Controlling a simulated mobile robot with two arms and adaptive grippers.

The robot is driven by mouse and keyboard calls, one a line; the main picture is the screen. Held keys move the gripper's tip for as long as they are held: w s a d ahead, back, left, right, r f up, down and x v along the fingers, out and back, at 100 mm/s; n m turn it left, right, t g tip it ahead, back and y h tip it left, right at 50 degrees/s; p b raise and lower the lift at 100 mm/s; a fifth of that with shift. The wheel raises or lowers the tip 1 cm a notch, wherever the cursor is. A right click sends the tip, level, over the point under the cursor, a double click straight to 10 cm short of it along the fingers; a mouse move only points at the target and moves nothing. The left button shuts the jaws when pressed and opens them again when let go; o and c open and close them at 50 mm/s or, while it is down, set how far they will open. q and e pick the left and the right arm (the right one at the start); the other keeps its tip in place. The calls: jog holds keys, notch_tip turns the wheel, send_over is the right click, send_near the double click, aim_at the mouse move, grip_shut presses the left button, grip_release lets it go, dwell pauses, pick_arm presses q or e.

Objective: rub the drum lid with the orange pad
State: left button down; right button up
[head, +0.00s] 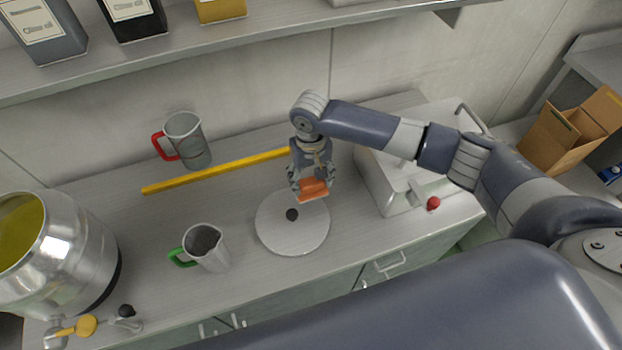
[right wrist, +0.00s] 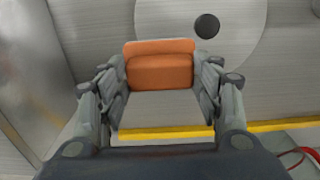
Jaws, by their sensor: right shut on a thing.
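The drum lid (head: 292,236) is a pale round disc with a dark knob (head: 292,214), lying on the counter. The lid also shows at the top of the right wrist view (right wrist: 237,55). My right gripper (head: 311,184) is shut on the orange pad (head: 314,190), which shows between its fingers in the right wrist view (right wrist: 160,70). The pad is over the far edge of the lid in the head view; I cannot tell whether it touches. My left gripper is not in view.
A steel drum (head: 62,255) stands at the left. A green-handled jug (head: 206,247) is left of the lid, a red-handled jug (head: 188,140) behind. A yellow bar (head: 215,172) lies behind the lid. A white box-shaped device (head: 385,185) with a red knob stands right.

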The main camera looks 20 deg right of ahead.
jog(key=shift+r, duration=0.3)
jog(key=shift+r, duration=1.35)
